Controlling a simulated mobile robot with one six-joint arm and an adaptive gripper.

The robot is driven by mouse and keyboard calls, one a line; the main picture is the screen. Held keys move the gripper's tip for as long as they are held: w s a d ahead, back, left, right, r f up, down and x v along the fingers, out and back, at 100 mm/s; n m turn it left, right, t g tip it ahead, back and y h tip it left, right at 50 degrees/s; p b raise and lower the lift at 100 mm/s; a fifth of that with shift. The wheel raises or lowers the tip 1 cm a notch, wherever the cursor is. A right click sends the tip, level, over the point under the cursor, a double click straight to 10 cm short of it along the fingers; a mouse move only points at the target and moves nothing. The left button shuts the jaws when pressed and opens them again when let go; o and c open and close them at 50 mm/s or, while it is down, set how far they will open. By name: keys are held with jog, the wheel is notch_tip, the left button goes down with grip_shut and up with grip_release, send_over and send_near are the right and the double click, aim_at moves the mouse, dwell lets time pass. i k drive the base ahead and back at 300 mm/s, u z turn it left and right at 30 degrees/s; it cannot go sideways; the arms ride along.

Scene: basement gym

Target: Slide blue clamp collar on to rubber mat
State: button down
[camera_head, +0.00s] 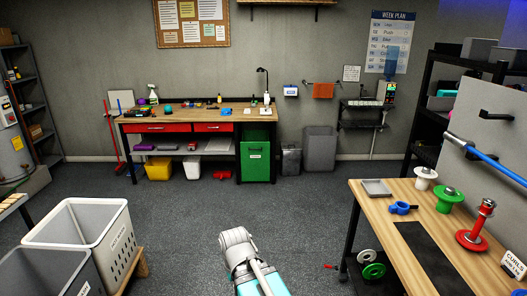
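The blue clamp collar (401,208) lies on the wooden top of the bench at the right, near its left side. The black rubber mat (428,258) lies flat on the same bench top, nearer to me. The collar is just beyond the mat's far edge, with a little bare wood between them. Part of my own arm shows at the bottom middle, over the floor and left of the bench. No gripper fingers can be made out.
On the right bench (366,202) stand a grey tray (377,187), white and green weights (447,201), a red stand (474,237) and a "CURLS" sign. A blue bar (498,168) juts over it. Laundry bins (100,222) stand left. Open floor lies between.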

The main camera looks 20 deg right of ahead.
aim_at(401, 209)
jog(key=z, duration=0.3)
jog(key=i, duration=0.8)
jog(key=z, duration=0.95)
jog(key=i, duration=1.15)
jog(key=z, duration=0.55)
jog(key=k, duration=0.95)
jog(key=z, duration=0.15)
jog(key=i, duration=0.5)
